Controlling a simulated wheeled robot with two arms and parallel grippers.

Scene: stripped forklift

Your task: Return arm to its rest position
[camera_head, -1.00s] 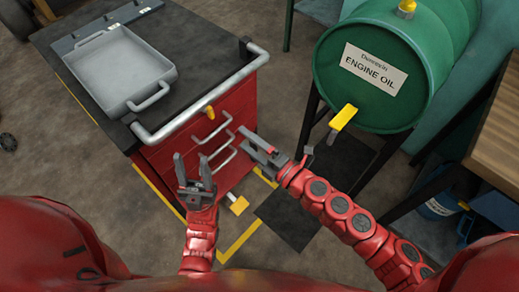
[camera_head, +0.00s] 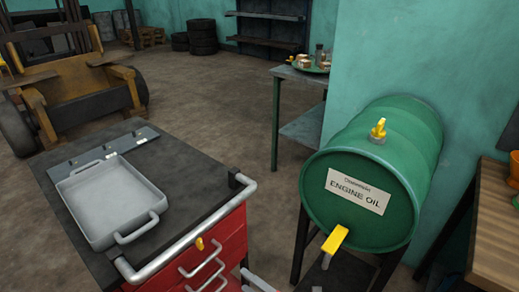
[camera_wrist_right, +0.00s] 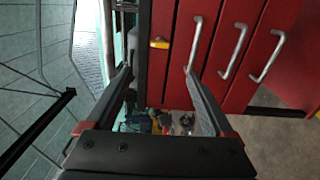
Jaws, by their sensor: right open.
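My right gripper (camera_head: 258,282) shows only as a small grey piece at the bottom edge of the head view, in front of the red tool cart (camera_head: 225,243). In the right wrist view the right gripper (camera_wrist_right: 157,72) is open, with its two dark fingers spread and nothing between them. The cart's red drawer fronts and handles (camera_wrist_right: 235,52) lie beyond the fingers, turned sideways in that view. I cannot tell how far the fingers are from the cart. The rest of my right arm is hidden below the head view. My left gripper is not in view.
A grey tray (camera_head: 108,200) lies on the cart top. A green engine oil drum (camera_head: 375,175) with a yellow tap (camera_head: 335,240) stands to the right. A wooden bench (camera_head: 492,225) is at the right edge. Open floor lies behind the cart, before a forklift (camera_head: 75,95).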

